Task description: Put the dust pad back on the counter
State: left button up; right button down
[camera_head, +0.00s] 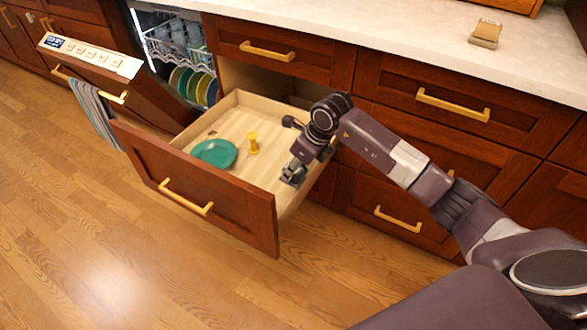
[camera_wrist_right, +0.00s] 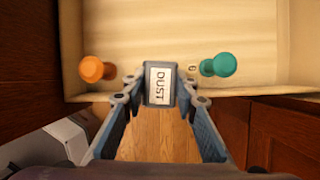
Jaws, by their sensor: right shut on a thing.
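My right gripper (camera_head: 293,172) is at the right side of the open drawer, near its side wall. In the right wrist view its two fingers (camera_wrist_right: 159,90) are closed on the dust pad (camera_wrist_right: 159,84), a small dark grey block with a white "DUST" label. The pad is hard to make out in the head view. The pale stone counter (camera_head: 400,30) runs along the back, above the drawers. My left gripper is not in view.
The wrist view shows an orange peg (camera_wrist_right: 97,69) and a teal peg (camera_wrist_right: 220,65). The dishwasher door (camera_head: 120,85) is open at left. A tan block (camera_head: 485,34) sits on the counter.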

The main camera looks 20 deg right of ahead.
jog(key=shift+s+d+r+n, duration=0.2)
jog(key=shift+s+r+n, duration=0.1)
jog(key=shift+n, duration=0.1)
jog(key=shift+s+a+r+n+g+y, duration=0.1)
jog(key=shift+a+r+n+g+y, duration=0.25)
jog(key=shift+n, duration=0.35)
jog(key=shift+s+a+r+n, duration=0.2)
jog(key=shift+s+r+n, duration=0.25)
jog(key=shift+n, duration=0.25)
jog(key=s+a+r+n+g+h, duration=0.1)
jog(key=s+r+n, duration=0.5)
jog(key=n, duration=0.7)
jog(key=s+a+r+n+g+h, duration=0.2)
jog(key=s+r+n+g, duration=0.4)
jog(key=r+n, duration=0.3)
jog(key=s+a+n, duration=0.1)
jog(key=n, duration=0.3)
jog(key=shift+s+a, duration=0.25)
jog(key=shift+a, duration=0.1)
jog(key=shift+d+g, duration=0.1)
jog(key=shift+g, duration=0.15)
